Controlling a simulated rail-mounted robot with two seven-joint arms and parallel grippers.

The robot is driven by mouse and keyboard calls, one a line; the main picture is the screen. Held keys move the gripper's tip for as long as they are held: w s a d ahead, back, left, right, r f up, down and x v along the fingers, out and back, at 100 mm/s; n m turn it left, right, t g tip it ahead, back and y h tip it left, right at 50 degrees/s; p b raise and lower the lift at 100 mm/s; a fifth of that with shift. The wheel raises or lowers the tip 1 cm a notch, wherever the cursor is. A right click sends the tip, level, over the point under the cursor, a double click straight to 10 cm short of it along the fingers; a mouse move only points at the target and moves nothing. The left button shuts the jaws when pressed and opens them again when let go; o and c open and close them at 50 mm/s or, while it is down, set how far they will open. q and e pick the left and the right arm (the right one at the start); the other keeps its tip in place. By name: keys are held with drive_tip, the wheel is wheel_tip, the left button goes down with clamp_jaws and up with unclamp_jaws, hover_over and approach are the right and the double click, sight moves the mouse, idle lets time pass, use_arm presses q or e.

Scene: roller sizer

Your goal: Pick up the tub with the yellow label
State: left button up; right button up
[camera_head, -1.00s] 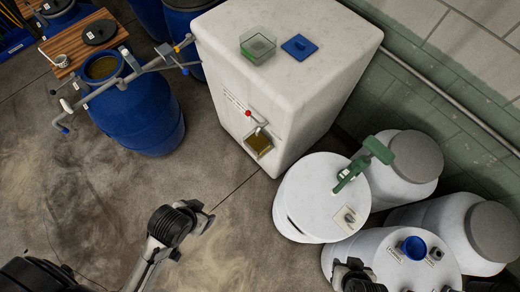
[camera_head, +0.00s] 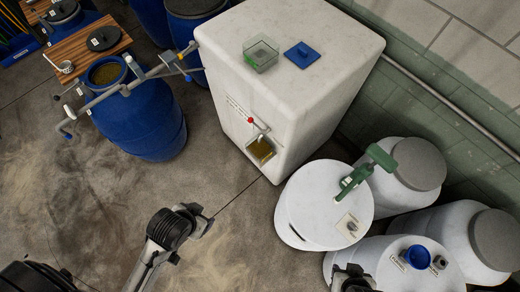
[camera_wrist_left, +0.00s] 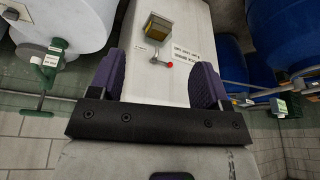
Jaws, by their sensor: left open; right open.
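A small clear tub (camera_head: 261,54) with a green label stands on top of the white cabinet; I see no yellow label on it. A small box-like holder (camera_head: 260,149) with yellowish contents sits below the red-knobbed tap on the cabinet front. It also shows in the left wrist view (camera_wrist_left: 158,27), where the picture is upside down. My left gripper (camera_wrist_left: 160,62) is open and empty, its purple pads apart, facing the cabinet front. My right gripper (camera_head: 352,275) is open at the bottom edge of the head view, partly cut off, beside the white drums.
A blue lid (camera_head: 301,51) lies beside the tub on the white cabinet (camera_head: 330,70). White drums (camera_head: 315,205) stand to the right, one with a green handled device (camera_head: 365,168). Blue drums (camera_head: 145,125) and a pipe frame stand left.

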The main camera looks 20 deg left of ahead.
use_arm(q)
drive_tip(key=shift+c, duration=0.2)
drive_tip(key=c, duration=0.6)
drive_tip(key=shift+a, duration=0.15)
drive_tip(key=shift+c, duration=0.3)
